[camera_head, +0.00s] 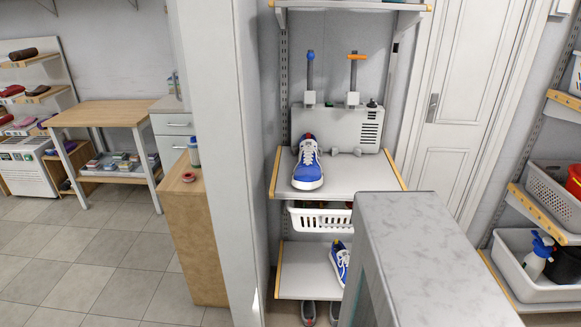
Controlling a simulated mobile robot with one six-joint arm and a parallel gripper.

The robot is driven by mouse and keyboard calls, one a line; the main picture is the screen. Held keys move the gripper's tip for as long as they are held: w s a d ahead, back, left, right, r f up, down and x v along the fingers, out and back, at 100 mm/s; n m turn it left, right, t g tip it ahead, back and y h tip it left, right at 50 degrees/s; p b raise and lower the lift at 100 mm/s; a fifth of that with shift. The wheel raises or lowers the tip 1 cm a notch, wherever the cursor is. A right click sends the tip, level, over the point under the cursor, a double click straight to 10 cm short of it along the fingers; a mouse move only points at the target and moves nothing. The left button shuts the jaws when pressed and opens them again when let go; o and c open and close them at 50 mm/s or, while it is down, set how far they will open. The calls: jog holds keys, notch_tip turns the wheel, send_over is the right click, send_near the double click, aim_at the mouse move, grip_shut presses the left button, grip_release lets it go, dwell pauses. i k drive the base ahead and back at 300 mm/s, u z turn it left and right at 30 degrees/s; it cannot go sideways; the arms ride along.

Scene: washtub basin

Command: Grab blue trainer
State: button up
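A blue trainer (308,170) with white laces and a white sole stands on the upper grey shelf (345,180), left of its middle, toe toward me. A second blue trainer (340,258) lies on the lower shelf (303,270), partly hidden by the grey counter in front. My gripper is not in view.
A grey device (372,127) with two upright posts stands behind the upper trainer. A white basket (318,219) sits between the shelves. A marble-topped counter (430,250) blocks the front right; a white pillar (222,150) stands left. Tiled floor (90,255) is clear farther left.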

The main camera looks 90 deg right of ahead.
aim_at(307, 176)
jog(key=u, duration=0.3)
jog(key=k, duration=0.5)
jog(key=z, duration=1.7)
jog(key=i, duration=0.3)
jog(key=z, duration=0.1)
